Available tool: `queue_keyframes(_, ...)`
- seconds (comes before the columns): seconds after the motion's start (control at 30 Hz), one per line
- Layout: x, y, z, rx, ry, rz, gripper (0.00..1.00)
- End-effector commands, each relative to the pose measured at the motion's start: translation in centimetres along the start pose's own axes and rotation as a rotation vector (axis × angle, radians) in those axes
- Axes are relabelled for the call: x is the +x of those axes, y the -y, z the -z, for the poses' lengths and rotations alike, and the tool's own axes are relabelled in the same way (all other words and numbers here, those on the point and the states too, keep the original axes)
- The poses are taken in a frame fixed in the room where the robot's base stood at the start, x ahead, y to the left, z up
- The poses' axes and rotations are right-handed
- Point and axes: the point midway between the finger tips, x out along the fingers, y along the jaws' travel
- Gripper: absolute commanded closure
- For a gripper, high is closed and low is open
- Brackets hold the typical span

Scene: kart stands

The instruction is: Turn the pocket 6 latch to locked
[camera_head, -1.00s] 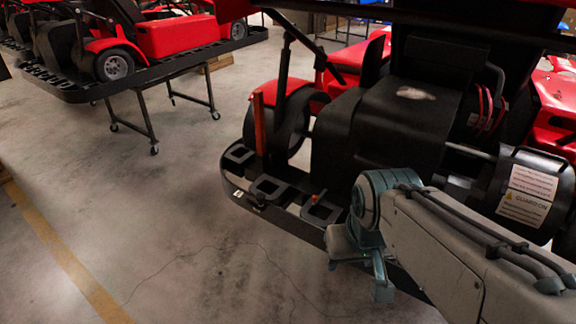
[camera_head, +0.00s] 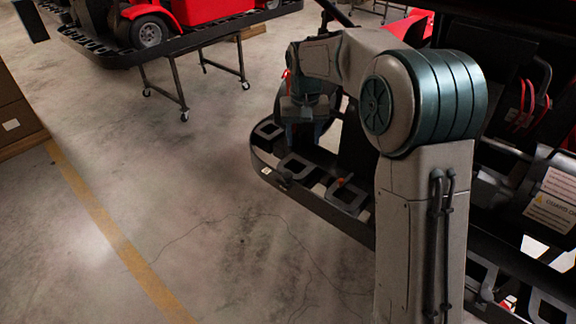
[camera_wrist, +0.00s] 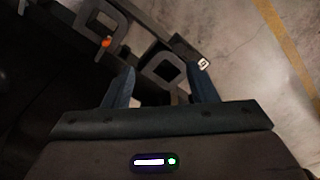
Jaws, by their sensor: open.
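The black kart bumper rail (camera_head: 262,160) has a row of open square pockets along its near edge. A small white label (camera_head: 265,171) sits on the rail's left corner and also shows in the wrist view (camera_wrist: 203,63); its number is too small to read. My gripper (camera_head: 303,138) is open and points down over the corner pockets. In the wrist view, my gripper (camera_wrist: 163,82) has its two blue fingers apart, with a square pocket frame (camera_wrist: 150,66) between and beyond them. An orange piece (camera_wrist: 105,42) lies at the neighbouring pocket. I cannot tell which part is the pocket 6 latch.
My arm hides much of the kart's front. A red kart on a wheeled stand (camera_head: 180,100) is at the back left. A brown box (camera_head: 18,120) stands at the left edge. The concrete floor (camera_head: 200,220) left of the rail is clear.

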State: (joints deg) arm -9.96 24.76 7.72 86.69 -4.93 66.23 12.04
Motion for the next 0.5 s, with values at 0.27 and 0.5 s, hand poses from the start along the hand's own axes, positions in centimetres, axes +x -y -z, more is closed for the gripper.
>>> queue_keyframes(0.27,3.2,3.3,4.4,-0.006,0.043,0.013,0.48)
queue_keyframes(0.5,5.0,3.8,4.9,-0.004,0.052,0.014,0.48)
